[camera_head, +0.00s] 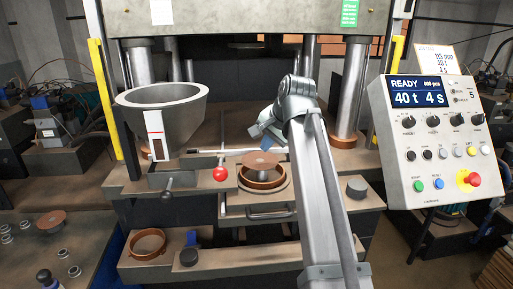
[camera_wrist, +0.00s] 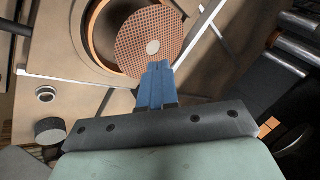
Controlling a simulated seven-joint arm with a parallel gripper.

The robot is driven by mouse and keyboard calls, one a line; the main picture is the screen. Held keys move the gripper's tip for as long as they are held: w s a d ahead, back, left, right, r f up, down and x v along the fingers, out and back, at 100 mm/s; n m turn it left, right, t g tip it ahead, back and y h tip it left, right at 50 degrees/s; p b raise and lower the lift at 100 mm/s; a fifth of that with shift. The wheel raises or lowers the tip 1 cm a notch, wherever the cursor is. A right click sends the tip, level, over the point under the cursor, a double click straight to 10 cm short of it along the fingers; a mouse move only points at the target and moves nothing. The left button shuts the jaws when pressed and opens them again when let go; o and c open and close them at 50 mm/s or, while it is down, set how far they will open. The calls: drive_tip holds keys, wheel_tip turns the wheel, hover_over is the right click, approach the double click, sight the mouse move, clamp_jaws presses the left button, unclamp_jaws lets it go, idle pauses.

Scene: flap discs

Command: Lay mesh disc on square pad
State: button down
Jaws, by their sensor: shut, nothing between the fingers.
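A brown mesh disc (camera_wrist: 137,36) with a pale round centre shows in the wrist view, partly covered by my fingertips. It lies over a copper-coloured ring mould (camera_wrist: 95,52). In the head view a disc (camera_head: 262,158) shows at the top of this ring mould (camera_head: 262,180); whether it rests flat on it I cannot tell. My gripper (camera_wrist: 157,66) has its blue fingers shut together, empty, with the tips over the disc near its centre. In the head view my gripper (camera_head: 255,134) is just above and behind the disc. I cannot make out a square pad with certainty.
A grey hopper (camera_head: 180,118) stands at the left of the press, with a red knob (camera_head: 220,174) in front. Press columns (camera_head: 347,80) rise behind. A control panel (camera_head: 436,140) is at right. A loose copper ring (camera_head: 147,244) lies on the lower shelf; another disc (camera_head: 50,220) is far left.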

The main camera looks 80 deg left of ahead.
sight(256, 157)
drive_tip(key=d+n, duration=0.1)
drive_tip(key=w+d+f+n+t+h, duration=0.1)
drive_tip(key=n, duration=0.1)
drive_tip(key=w+d+n+h, duration=0.1)
drive_tip(key=n, duration=0.1)
drive_tip(key=shift+w+f, duration=0.2)
drive_tip(key=shift+f, duration=0.15)
drive_tip(key=d+n, duration=0.1)
drive_tip(key=n+h, duration=0.1)
drive_tip(key=n, duration=0.1)
drive_tip(key=d+n+h, duration=0.1)
drive_tip(key=n, duration=0.1)
drive_tip(key=shift+w+d+f+t, duration=0.3)
drive_tip(key=shift+d+f+t, duration=0.05)
drive_tip(key=shift+f+t, duration=0.05)
drive_tip(key=shift+d+n, duration=0.25)
drive_tip(key=shift+n, duration=1.55)
drive_tip(key=s+a, duration=0.1)
drive_tip(key=a, duration=0.2)
drive_tip(key=s+a, duration=0.2)
drive_tip(key=a, duration=0.2)
drive_tip(key=s+a, duration=0.2)
drive_tip(key=a, duration=0.1)
drive_tip(key=shift+s+a, duration=0.1)
drive_tip(key=shift+a, duration=0.2)
drive_tip(key=shift+s+a+f, duration=0.15)
drive_tip(key=shift+f, duration=0.05)
drive_tip(key=shift+d+f, duration=0.2)
drive_tip(key=shift+f, duration=0.5)
